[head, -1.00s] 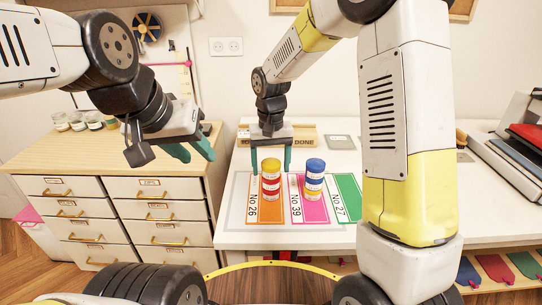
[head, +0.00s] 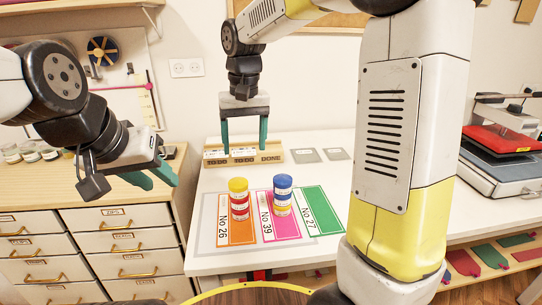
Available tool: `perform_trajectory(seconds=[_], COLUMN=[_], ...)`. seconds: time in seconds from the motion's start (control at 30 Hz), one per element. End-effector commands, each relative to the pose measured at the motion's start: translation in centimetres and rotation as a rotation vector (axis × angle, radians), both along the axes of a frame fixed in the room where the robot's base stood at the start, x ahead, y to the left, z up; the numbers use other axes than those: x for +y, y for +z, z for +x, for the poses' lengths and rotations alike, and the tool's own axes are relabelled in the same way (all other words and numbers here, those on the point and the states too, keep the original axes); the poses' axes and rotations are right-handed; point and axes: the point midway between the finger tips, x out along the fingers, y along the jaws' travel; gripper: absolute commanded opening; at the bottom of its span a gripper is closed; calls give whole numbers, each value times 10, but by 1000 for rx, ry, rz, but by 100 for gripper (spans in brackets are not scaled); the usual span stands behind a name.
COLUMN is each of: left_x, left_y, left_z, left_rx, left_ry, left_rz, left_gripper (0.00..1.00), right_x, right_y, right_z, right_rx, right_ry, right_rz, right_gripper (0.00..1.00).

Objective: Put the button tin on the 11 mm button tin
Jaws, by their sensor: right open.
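A stack of button tins with a yellow lid on top and red-and-white sides below (head: 239,205) stands upright on the orange No 26 card (head: 236,238). A second stack with a blue top (head: 283,195) stands on the pink No 39 card (head: 281,229). The tins' size labels are too small to read. My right gripper (head: 244,148) is open and empty, fingers down, above and apart from the yellow-topped stack, in front of the wooden rack. My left gripper (head: 152,182) is off to the left above the drawer cabinet, fingers apart and empty.
The green No 27 card (head: 317,211) is bare. A red-and-grey press (head: 500,150) stands at the right. Jars stand on the drawer cabinet (head: 110,190).

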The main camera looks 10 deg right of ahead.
Motion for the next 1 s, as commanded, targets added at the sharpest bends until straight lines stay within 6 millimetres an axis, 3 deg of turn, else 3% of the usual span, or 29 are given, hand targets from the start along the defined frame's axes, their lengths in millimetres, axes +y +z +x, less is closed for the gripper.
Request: perform_trajectory(seconds=[0.1, 0.2, 0.5, 0.7, 1.0], left_x=[0, 0, 0, 0, 0], left_y=[0, 0, 0, 0, 0], left_z=[0, 0, 0, 0, 0], left_rx=[0, 0, 0, 0, 0], left_ry=[0, 0, 0, 0, 0], left_rz=[0, 0, 0, 0, 0], left_gripper=[36, 36, 36, 36, 36], right_x=[-35, -61, -109, -117, -118], right_y=[25, 37, 38, 30, 28], right_z=[-33, -64, -151, -175, -178], right_rx=[-86, -163, -391, -468, -476], right_ry=[-22, -36, -81, -94, -94], right_rz=[51, 90, 170, 186, 188], right_gripper=[72, 72, 72, 72, 72])
